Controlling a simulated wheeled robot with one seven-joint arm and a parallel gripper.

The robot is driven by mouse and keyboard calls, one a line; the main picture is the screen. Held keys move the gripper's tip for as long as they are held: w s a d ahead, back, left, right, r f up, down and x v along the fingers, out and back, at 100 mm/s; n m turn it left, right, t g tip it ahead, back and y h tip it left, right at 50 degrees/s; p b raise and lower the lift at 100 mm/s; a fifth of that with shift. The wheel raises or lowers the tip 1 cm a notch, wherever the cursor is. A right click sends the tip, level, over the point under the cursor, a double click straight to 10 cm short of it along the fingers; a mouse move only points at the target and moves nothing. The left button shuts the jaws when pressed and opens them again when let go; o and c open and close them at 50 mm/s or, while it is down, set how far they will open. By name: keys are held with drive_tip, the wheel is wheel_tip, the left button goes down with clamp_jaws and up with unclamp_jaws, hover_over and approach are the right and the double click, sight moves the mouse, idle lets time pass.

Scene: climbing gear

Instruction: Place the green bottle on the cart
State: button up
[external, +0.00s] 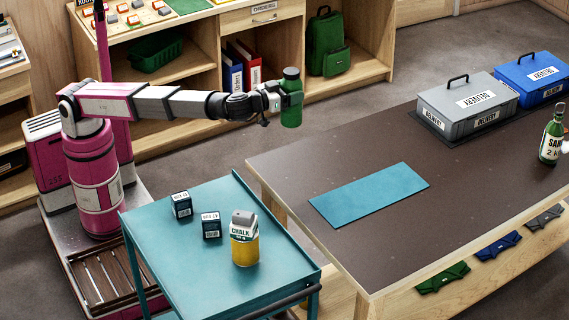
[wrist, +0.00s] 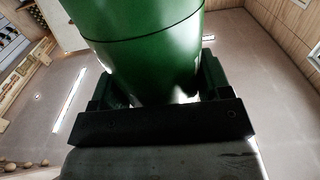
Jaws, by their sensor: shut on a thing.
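The green bottle (external: 291,103) has a dark cap and is upright in the air, held at the end of my outstretched arm. My gripper (external: 283,98) is shut on its side. In the wrist view the green bottle (wrist: 145,45) fills the upper middle, between the fingers of my gripper (wrist: 155,95). The teal cart (external: 185,255) stands at the front left, below and to the left of the bottle. On its top are two small dark boxes (external: 181,205) (external: 211,225) and a yellow container with a white chalk label (external: 245,240).
A dark-topped table (external: 460,200) at the right bears a blue mat (external: 370,194), a grey delivery box (external: 468,103), a blue box (external: 530,77) and another green bottle (external: 551,138) with a label. Shelves with a green backpack (external: 326,45) stand behind. The cart's right rear and front left look clear.

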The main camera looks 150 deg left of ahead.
drive_tip(key=w+d+m+t+h, duration=0.1)
drive_tip(key=w+d+m+t, duration=0.35)
drive_tip(key=w+d, duration=1.55)
drive_tip(key=w+d+m+t+h, duration=0.15)
drive_tip(key=w+d, duration=0.25)
drive_tip(key=d, duration=0.5)
drive_tip(key=w+d+t, duration=0.2)
drive_tip(key=w+d, duration=0.2)
drive_tip(key=d, duration=0.4)
drive_tip(key=w+d+m+t+h, duration=0.1)
drive_tip(key=w+d+t, duration=0.1)
drive_tip(key=w+d, duration=0.5)
wheel_tip(320, 180, down, 21)
drive_tip(key=s+d, duration=0.1)
drive_tip(key=s, duration=0.1)
drive_tip(key=shift+s+d+f, duration=0.15)
drive_tip(key=shift+s+d, duration=0.2)
drive_tip(key=shift+d, duration=0.05)
drive_tip(key=shift+f, duration=0.15)
drive_tip(key=o, duration=1.1)
drive_tip(key=shift+c, duration=0.2)
